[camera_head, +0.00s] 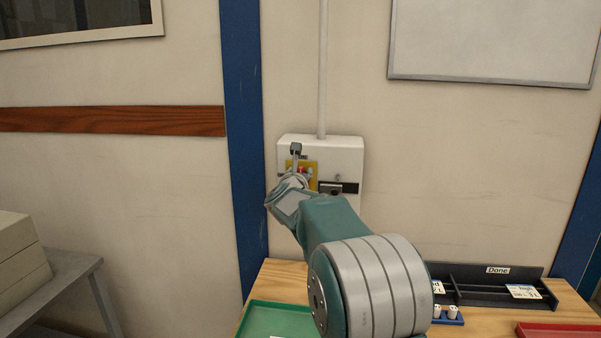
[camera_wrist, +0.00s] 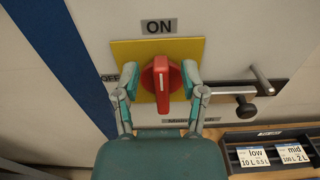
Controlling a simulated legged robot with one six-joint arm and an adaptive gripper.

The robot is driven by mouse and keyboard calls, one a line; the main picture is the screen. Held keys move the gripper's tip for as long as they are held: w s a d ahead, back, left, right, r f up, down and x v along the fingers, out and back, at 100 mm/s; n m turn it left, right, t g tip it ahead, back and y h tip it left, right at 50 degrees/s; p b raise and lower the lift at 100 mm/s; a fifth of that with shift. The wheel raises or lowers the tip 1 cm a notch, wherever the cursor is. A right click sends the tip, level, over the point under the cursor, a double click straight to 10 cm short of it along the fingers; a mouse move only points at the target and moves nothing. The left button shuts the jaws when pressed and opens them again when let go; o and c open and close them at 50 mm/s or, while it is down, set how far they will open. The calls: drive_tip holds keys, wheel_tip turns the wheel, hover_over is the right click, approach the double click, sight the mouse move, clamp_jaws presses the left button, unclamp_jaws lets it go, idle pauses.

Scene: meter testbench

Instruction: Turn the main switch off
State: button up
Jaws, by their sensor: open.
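The main switch is a red rotary knob (camera_wrist: 161,88) on a yellow plate (camera_wrist: 189,47), on a white wall box (camera_head: 345,155). Its grip stands upright, with its white mark pointing up to the ON label (camera_wrist: 159,26). The OFF label (camera_wrist: 109,77) is at the left, partly hidden by a finger. My gripper (camera_wrist: 160,75) is open, with one finger on each side of the knob. I cannot tell whether the fingers touch it. In the head view, my gripper (camera_head: 296,168) is at the box and partly hides the knob.
A black-knobbed lever (camera_wrist: 246,108) and a grey rod (camera_wrist: 263,80) jut out right of the switch. Below is a wooden table (camera_head: 283,279) with a green tray (camera_head: 270,318), a red tray (camera_head: 560,329) and a black "Done" rack (camera_head: 485,280). A blue post (camera_head: 243,150) stands left.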

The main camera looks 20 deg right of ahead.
drive_tip(key=shift+w+d, duration=0.2)
drive_tip(key=shift+w, duration=0.05)
clamp_jaws()
